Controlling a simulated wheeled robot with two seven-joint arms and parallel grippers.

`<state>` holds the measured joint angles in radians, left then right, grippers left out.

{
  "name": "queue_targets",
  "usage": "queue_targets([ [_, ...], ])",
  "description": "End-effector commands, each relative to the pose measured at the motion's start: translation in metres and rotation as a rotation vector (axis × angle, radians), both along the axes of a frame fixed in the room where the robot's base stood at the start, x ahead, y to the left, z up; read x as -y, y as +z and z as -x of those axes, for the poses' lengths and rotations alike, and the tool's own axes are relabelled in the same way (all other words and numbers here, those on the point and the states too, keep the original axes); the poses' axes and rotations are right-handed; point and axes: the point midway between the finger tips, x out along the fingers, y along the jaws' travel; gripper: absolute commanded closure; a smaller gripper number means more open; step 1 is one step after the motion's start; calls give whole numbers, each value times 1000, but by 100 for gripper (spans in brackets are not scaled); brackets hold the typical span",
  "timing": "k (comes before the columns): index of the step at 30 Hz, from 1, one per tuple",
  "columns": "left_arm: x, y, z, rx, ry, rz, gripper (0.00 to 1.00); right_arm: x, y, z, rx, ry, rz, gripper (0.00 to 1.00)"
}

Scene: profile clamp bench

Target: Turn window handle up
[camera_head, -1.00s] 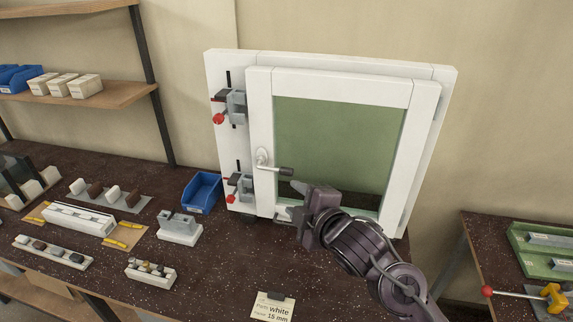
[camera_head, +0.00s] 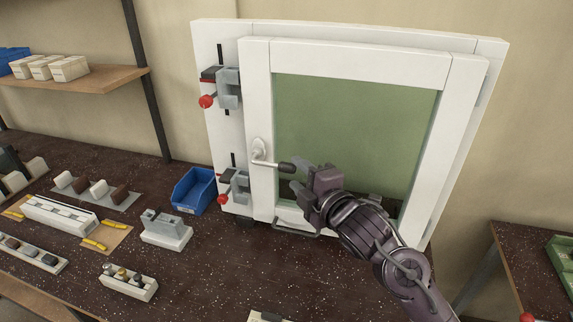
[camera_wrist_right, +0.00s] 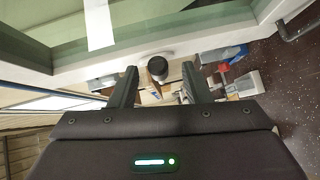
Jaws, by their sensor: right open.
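The window handle (camera_head: 262,158) sits on the left stile of the white window sash (camera_head: 258,100). Its lever points right, roughly level and slightly down, ending in a dark grip. My right gripper (camera_head: 298,178) is open just right of the grip's end, in front of the green pane (camera_head: 350,120). In the right wrist view the dark handle end (camera_wrist_right: 157,68) shows nearly end-on between the two open fingers (camera_wrist_right: 161,84), close to their tips. I cannot tell whether the fingers touch it. My left gripper is not in view.
Two clamps with red knobs, an upper one (camera_head: 226,88) and a lower one (camera_head: 234,186), grip the frame's left edge.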

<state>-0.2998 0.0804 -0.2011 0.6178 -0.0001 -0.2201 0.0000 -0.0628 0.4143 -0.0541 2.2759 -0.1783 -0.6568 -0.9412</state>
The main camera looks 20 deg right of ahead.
Motion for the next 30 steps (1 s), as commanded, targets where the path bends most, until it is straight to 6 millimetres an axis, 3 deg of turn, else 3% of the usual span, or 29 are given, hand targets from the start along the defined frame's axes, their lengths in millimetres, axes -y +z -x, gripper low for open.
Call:
queue_targets([
  [10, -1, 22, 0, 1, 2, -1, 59, -10, -2, -51, 0, 0, -1, 57],
  [22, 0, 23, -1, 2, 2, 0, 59, -13, -6, -60, 0, 1, 1, 57],
  [30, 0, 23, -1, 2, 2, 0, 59, -13, -6, -60, -1, 1, 1, 91],
])
